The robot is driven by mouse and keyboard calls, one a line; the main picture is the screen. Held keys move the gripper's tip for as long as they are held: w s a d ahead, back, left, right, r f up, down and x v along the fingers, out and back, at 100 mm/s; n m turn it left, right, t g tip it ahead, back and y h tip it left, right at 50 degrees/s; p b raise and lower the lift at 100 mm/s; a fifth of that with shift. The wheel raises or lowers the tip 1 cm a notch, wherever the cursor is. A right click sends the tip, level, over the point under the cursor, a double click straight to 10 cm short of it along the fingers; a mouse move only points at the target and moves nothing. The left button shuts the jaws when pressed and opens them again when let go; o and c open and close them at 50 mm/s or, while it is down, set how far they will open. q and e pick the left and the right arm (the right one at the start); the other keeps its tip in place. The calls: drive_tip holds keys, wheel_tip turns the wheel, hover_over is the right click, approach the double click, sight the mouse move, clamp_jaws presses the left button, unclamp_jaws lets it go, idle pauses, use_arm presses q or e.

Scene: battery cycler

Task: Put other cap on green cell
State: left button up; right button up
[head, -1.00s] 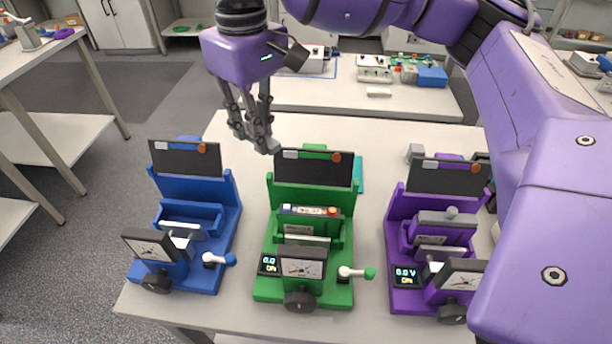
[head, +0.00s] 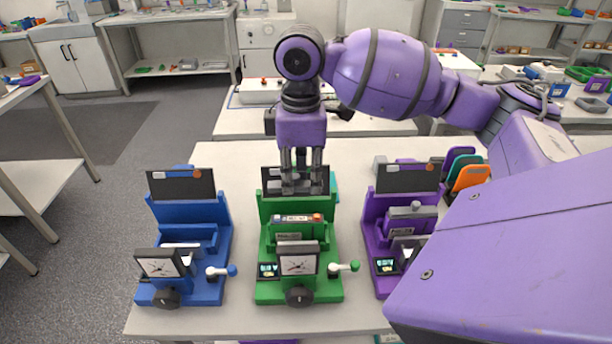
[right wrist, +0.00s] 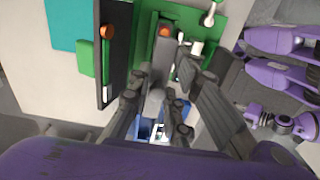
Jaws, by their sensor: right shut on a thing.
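The green cycler (head: 265,245) stands in the middle of the table. The green cell (head: 297,218), with a pale label and an orange-red spot at its right end, sits in its cradle. My right gripper (head: 301,185) points down above the cell, in front of the dark back panel. In the right wrist view, its fingers (right wrist: 160,98) are closed around a small grey piece (right wrist: 155,97), probably the cap, mostly hidden by the fingers. The cell lies below it in that view. I cannot tell whether they touch. My left gripper is not in view.
A blue cycler (head: 210,250) stands to the left. A purple cycler (head: 372,230) stands to the right, with a grey knobbed cap (head: 416,209) on its cell. The green cycler's lever (head: 343,266) sticks out to the right. Coloured panels (head: 466,175) stand at the back right.

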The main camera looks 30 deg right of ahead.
drive_tip(key=shift+d+f, duration=0.1)
drive_tip(key=shift+f, duration=0.3)
wheel_tip(320, 180, down, 2)
drive_tip(key=shift+f+b, duration=0.1)
drive_tip(key=shift+b, duration=0.55)
wheel_tip(320, 180, down, 2)
drive_tip(key=shift+f+b, duration=0.25)
drive_tip(key=shift+b, duration=0.6)
drive_tip(key=shift+f, duration=1.05)
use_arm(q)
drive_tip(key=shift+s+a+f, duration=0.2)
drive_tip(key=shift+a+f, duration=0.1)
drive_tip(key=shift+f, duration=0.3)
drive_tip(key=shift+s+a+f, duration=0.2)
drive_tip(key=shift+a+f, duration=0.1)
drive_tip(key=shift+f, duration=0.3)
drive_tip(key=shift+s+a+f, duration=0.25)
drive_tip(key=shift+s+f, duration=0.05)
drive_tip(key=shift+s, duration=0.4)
